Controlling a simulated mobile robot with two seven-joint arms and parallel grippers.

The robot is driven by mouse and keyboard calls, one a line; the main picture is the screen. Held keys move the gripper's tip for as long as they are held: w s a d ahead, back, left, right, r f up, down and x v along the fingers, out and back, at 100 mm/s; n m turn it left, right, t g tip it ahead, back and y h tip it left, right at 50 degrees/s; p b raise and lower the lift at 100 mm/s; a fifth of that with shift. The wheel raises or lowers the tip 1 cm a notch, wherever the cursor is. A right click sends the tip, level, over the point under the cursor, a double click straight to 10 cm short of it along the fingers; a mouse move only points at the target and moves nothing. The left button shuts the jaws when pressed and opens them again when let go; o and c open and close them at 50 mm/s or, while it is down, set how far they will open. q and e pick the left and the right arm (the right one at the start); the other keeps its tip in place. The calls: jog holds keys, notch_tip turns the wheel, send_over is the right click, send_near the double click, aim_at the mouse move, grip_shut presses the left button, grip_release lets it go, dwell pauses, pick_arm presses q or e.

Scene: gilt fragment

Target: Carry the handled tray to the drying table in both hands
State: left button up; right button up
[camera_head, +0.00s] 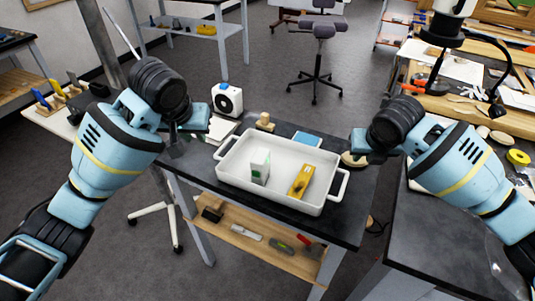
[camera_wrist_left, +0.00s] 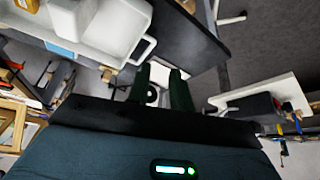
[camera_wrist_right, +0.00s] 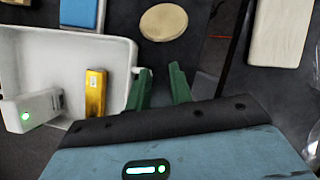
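The white handled tray (camera_head: 240,182) stands on a dark-topped table (camera_head: 345,225), with a loop handle at each end. In it are a white-and-green carton (camera_head: 260,167) and a yellow item (camera_head: 301,181). My left gripper (camera_wrist_left: 159,74) is open and empty beyond the tray's left end; the left handle (camera_wrist_left: 147,48) is ahead of its fingers, apart from them. My right gripper (camera_wrist_right: 160,72) is open and empty near the tray's right end; the right handle (camera_wrist_right: 134,88) is beside its left finger, and contact is unclear. I cannot tell which table is the drying table.
A dark counter (camera_head: 440,240) stands close at right. A wheeled chair (camera_head: 317,60) stands on open floor behind.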

pick_arm(q)
jog(key=shift+v, duration=2.1)
pick_arm(e)
jog(key=v, duration=1.2)
pick_arm(q)
jog(key=shift+s+f, duration=0.1)
pick_arm(e)
jog(key=shift+s+f, duration=0.1)
jog(key=shift+f, duration=0.05)
